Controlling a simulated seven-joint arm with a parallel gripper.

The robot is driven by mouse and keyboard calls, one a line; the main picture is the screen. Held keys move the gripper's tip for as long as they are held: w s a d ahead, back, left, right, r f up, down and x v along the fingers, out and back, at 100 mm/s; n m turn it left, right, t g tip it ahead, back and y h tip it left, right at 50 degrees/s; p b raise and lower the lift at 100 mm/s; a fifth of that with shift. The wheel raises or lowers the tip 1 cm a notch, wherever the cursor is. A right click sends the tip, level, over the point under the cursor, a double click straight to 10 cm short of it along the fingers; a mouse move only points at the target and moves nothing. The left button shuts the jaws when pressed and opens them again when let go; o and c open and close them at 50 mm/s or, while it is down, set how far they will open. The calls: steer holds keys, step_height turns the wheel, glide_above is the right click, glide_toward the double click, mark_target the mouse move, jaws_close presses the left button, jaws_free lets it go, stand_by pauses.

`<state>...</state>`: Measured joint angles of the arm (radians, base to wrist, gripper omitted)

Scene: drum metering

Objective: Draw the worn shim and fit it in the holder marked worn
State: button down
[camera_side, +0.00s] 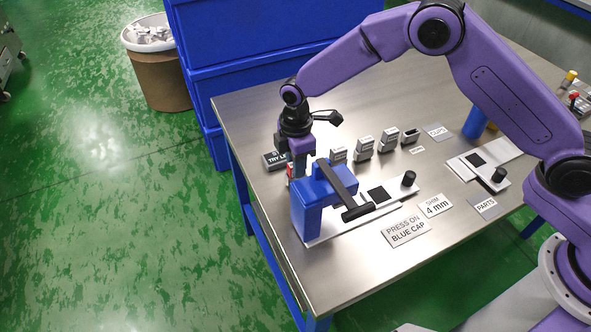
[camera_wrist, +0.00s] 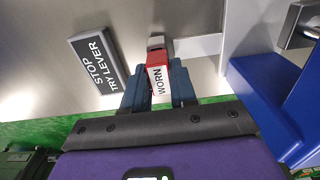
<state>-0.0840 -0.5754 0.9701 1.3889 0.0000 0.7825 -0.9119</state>
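A block marked WORN (camera_wrist: 160,78), red with a white label, stands between my gripper's two fingers in the wrist view. I cannot tell whether it is the holder itself or has a shim in it. My gripper (camera_wrist: 158,84) has dark blue fingers beside the block, close to both sides; whether they press on it is unclear. In the side view my gripper (camera_side: 300,172) points down behind the blue fixture (camera_side: 307,208), and only a bit of red shows beside it. No separate worn shim can be made out.
The blue fixture carries a lever with a black handle (camera_side: 357,213). A STOP TRY LEVER sign (camera_wrist: 98,62) lies beside the WORN block. Several small grey holders (camera_side: 363,146) stand in a row. A PRESS ON BLUE CAP plate (camera_side: 406,231) lies in front; a blue cylinder (camera_side: 476,123) stands behind.

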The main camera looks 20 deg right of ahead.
steer(key=shift+r, duration=2.25)
steer(key=shift+r, duration=1.9)
steer(key=shift+d, duration=0.1)
stand_by(0.4)
steer(key=d+r, duration=0.1)
steer(key=d, duration=3.4)
steer(key=shift+d, duration=0.15)
steer(key=shift+f, duration=2.8)
